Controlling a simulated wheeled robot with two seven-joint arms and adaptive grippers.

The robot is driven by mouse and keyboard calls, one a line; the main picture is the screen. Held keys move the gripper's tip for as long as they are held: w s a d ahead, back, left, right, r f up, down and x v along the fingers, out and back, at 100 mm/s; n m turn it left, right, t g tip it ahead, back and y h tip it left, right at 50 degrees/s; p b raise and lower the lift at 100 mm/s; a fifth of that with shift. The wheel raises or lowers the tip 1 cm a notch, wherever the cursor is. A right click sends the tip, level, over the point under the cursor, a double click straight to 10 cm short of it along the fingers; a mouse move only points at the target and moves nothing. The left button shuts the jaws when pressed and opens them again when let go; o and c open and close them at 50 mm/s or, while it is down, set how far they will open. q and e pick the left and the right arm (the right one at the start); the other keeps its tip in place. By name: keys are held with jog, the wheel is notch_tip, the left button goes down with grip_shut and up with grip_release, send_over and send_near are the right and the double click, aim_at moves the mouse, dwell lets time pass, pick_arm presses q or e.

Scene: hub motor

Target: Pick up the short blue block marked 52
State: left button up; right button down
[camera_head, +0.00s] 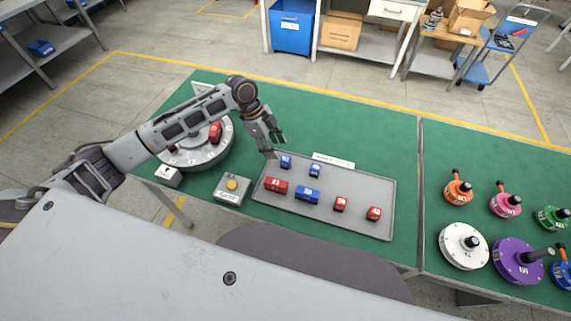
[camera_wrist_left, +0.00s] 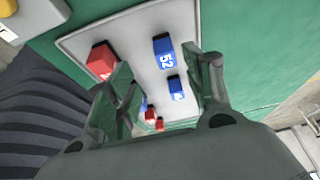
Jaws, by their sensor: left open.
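The short blue block marked 52 (camera_head: 286,162) stands at the far left part of the grey tray (camera_head: 335,222). It also shows in the left wrist view (camera_wrist_left: 163,52), with its white number readable. My left gripper (camera_head: 275,147) is open and empty, pointing down just above and behind this block. In the left wrist view the block shows between the two fingers (camera_wrist_left: 165,68), apart from both. Another short blue block (camera_head: 315,170) stands to its right, also between the fingers in the wrist view (camera_wrist_left: 177,88). My right gripper is not in view.
The tray also holds a long red block (camera_head: 276,186), a long blue block (camera_head: 307,195) and two short red blocks (camera_head: 340,204). A round grey turntable (camera_head: 205,158) and a box with a yellow button (camera_head: 232,190) are left. Coloured hub parts (camera_head: 518,262) stand right.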

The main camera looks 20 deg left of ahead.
aim_at(284, 158)
pick_arm(q)
jog(key=shift+x, duration=1.9)
jog(key=shift+w+d+f, duration=0.25)
jog(key=shift+d+f, duration=0.15)
jog(key=shift+f, duration=0.2)
jog(key=shift+p+x, duration=0.5)
jog(key=shift+x, duration=1.35)
jog(key=shift+w, duration=0.15)
jog(key=shift+c, duration=0.3)
grip_shut()
